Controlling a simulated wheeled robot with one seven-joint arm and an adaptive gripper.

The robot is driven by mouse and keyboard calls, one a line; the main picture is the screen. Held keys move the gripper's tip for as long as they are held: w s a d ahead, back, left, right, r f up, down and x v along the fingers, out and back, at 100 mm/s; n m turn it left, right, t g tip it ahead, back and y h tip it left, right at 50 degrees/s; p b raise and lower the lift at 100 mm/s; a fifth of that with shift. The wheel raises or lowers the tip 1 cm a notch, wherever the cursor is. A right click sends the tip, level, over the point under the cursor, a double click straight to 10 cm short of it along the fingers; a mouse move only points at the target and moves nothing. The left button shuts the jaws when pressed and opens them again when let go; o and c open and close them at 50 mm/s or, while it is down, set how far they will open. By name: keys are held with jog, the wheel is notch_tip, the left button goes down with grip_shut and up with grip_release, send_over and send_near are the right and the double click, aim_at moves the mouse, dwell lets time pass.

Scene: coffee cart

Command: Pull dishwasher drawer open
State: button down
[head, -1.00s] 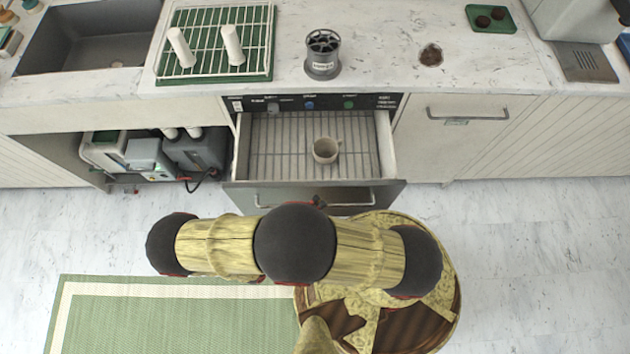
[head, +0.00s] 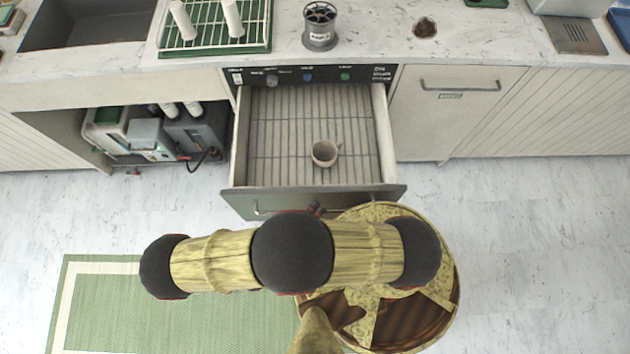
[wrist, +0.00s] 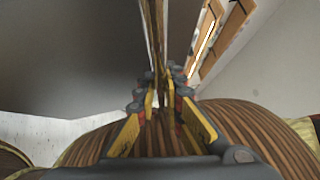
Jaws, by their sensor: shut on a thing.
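The dishwasher drawer (head: 275,130) is pulled well out from under the counter, with its slatted floor showing. A beige cup (head: 325,153) stands upright inside it, toward the front. The drawer front carries a bar handle (head: 262,211), of which the left end shows in the head view; my arm hides much of the rest. In the wrist view my gripper (wrist: 160,92) has its fingers closed around the thin bar (wrist: 156,40), which runs up the picture between them. In the head view my fingers are mostly hidden behind my arm.
The control panel (head: 310,76) is above the drawer. A green mat (head: 140,312) lies on the floor at left. The floor at right is clear.

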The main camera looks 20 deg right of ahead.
jog(key=shift+f, duration=0.15)
jog(key=c, duration=2)
grip_release()
jog(key=shift+o, duration=0.5)
jog(key=r+v, duration=0.1)
jog(key=v, duration=0.6)
jog(key=shift+a+f, duration=0.25)
jog(key=shift+f, duration=0.2)
jog(key=shift+s+a, duration=0.1)
jog(key=shift+s, duration=0.05)
